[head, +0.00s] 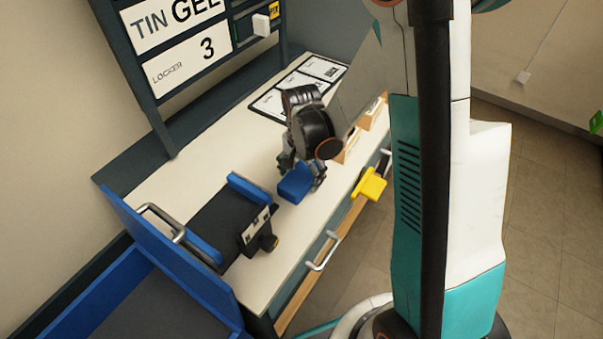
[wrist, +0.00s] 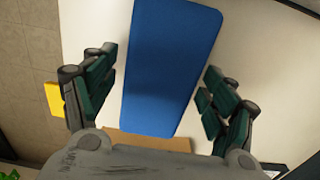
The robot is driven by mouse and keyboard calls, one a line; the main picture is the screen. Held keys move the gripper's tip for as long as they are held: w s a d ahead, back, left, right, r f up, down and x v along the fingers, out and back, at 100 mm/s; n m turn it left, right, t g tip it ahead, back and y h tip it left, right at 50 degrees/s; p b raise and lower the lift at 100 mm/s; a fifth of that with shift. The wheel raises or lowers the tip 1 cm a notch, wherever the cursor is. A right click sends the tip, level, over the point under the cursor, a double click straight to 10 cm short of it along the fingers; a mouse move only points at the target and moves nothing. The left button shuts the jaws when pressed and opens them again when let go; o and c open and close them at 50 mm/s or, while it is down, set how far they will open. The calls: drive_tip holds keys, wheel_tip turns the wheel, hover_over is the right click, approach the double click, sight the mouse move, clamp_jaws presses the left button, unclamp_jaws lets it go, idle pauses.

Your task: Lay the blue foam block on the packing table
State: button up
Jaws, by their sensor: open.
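The blue foam block (head: 294,186) is at the packing table (head: 160,190), over its pale top near the front edge. It appears to rest on the top, though its underside is hidden. In the wrist view the block (wrist: 170,65) lies lengthwise between the fingers. My gripper (head: 304,172) is right above and behind the block in the head view. In the wrist view my gripper (wrist: 158,100) is open, with a finger on each side and a visible gap between each finger and the block.
A dark fixture (head: 222,215) with blue sides stands left of the block. A blue-walled bin (head: 175,250) is at lower left. A yellow part (head: 369,186) sticks out at the front edge. A label sheet (head: 300,85) lies at the back. Table top between them is bare.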

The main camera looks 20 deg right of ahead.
wheel_tip(320, 180, up, 12)
drive_tip(key=p, duration=0.4)
wheel_tip(320, 180, up, 11)
drive_tip(key=n+t, duration=0.3)
drive_tip(key=n, duration=0.2)
hover_over(301, 173)
drive_tip(key=s, duration=0.6)
drive_tip(key=s+r+n+t, duration=0.4)
drive_tip(key=s+r+n, duration=0.1)
drive_tip(key=s, duration=0.3)
drive_tip(key=shift+s+n, duration=0.3)
drive_tip(key=shift+n, duration=0.1)
